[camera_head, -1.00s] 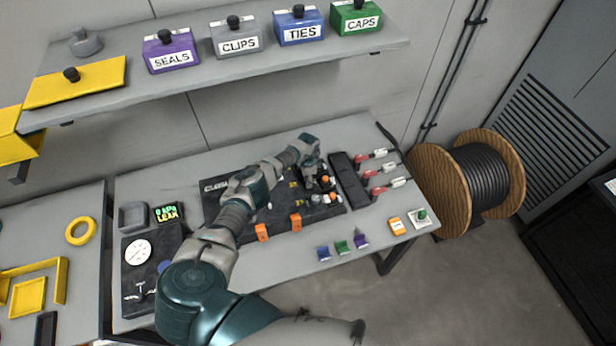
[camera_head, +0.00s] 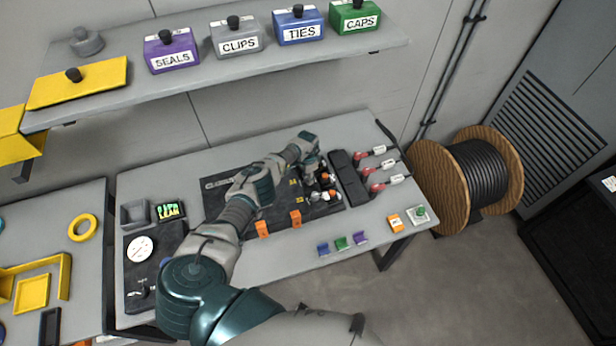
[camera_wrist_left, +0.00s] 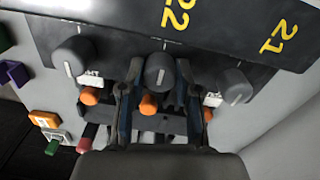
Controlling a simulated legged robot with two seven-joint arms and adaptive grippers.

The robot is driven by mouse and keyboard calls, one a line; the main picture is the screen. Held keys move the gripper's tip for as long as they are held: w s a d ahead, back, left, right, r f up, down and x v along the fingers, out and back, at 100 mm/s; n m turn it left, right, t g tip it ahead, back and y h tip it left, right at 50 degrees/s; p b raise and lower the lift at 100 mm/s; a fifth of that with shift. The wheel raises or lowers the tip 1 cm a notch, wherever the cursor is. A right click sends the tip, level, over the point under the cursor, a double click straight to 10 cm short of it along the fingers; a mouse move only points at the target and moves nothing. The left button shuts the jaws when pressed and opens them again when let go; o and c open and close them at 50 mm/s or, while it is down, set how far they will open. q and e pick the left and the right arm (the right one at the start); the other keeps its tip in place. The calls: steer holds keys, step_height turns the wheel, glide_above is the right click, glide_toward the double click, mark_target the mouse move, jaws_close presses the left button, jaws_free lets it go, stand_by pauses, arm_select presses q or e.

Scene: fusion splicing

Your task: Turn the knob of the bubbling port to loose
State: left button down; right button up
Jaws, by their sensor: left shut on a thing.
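Three dark grey knobs with white pointer lines sit in a row on the dark panel in the left wrist view: a left knob (camera_wrist_left: 72,57), a middle knob (camera_wrist_left: 158,73) and a right knob (camera_wrist_left: 235,86). My left gripper (camera_wrist_left: 158,88) has its fingers on both sides of the middle knob and is shut on it. The middle knob's pointer line runs nearly straight along the picture's height. In the head view my left gripper (camera_head: 313,178) is over the right end of the dark board (camera_head: 222,198) and hides part of the knobs. I see no bubbles. My right gripper is out of view.
Orange pieces (camera_wrist_left: 148,104) sit just below the knobs. A black tray (camera_head: 347,178) and red-and-white tools (camera_head: 385,168) lie to the right. A gauge (camera_head: 139,249) and a lit display reading LEAK (camera_head: 170,211) stand at the left.

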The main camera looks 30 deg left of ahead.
arm_select(q)
steer(key=c, duration=0.8)
jaws_free()
steer(key=shift+w+a, duration=0.1)
step_height(320, 180, up, 12)
steer(key=shift+w+a+f, duration=0.15)
steer(key=shift+a, duration=0.05)
